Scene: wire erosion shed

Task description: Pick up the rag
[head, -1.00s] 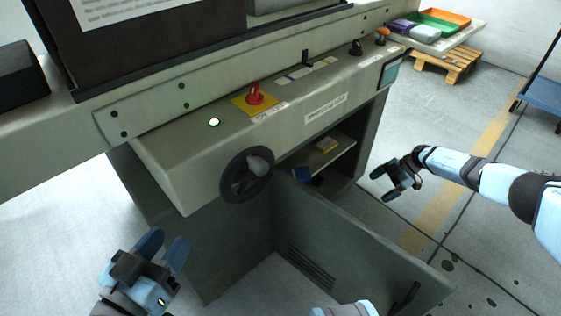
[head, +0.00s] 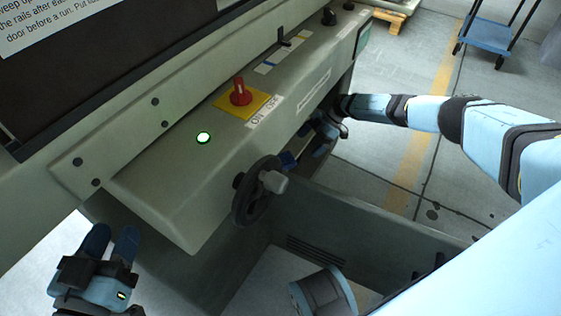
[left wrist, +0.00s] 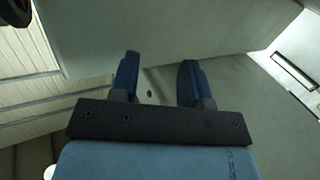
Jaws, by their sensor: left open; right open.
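I cannot clearly make out a rag. My right gripper (head: 314,150) is at that opening, just right of the blue item, partly hidden under the machine's front ledge. It is open, and I cannot tell whether it touches anything. My left gripper (head: 112,232) is open and empty at the lower left, away from the cabinet. Its two spread fingers also show in the left wrist view (left wrist: 160,65).
The black handwheel (head: 258,190) juts out in front of the cabinet. The open cabinet door (head: 360,225) stands out below my right arm. A red switch (head: 240,92) sits on the machine's front. A blue cart (head: 488,36) stands at the back right on clear floor.

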